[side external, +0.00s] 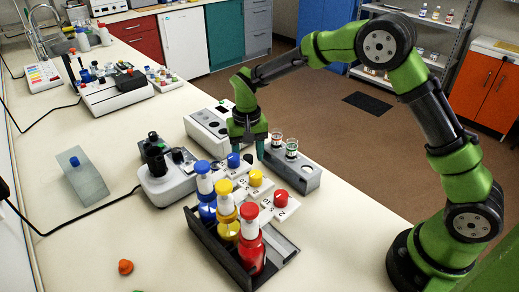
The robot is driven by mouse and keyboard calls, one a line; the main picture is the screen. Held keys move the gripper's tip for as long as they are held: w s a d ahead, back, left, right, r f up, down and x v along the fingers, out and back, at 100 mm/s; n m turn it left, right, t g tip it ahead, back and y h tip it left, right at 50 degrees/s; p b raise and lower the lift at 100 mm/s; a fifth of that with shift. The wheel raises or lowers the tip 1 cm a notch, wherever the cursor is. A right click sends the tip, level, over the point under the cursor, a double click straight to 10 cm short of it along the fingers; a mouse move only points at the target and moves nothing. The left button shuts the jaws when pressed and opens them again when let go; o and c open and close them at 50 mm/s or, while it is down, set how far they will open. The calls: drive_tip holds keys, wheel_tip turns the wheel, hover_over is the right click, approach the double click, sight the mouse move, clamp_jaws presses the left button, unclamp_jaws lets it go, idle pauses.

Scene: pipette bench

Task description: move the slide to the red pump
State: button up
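White numbered pieces (266,212) with blue, yellow and red knobs lie along the rack's right side. I cannot tell for sure which piece is the slide. My gripper (248,148) points down behind the blue knob (233,160), fingers apart, with nothing visible between them. I cannot tell whether it touches the knob.
A grey holder (300,176) with two small glass vessels stands right of my gripper.

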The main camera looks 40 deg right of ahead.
clamp_jaws()
drive_tip(key=s, duration=2.2)
drive_tip(key=shift+o, duration=0.2)
unclamp_jaws()
wheel_tip(320, 180, up, 17)
idle(0.4)
drive_tip(key=shift+w, duration=0.1)
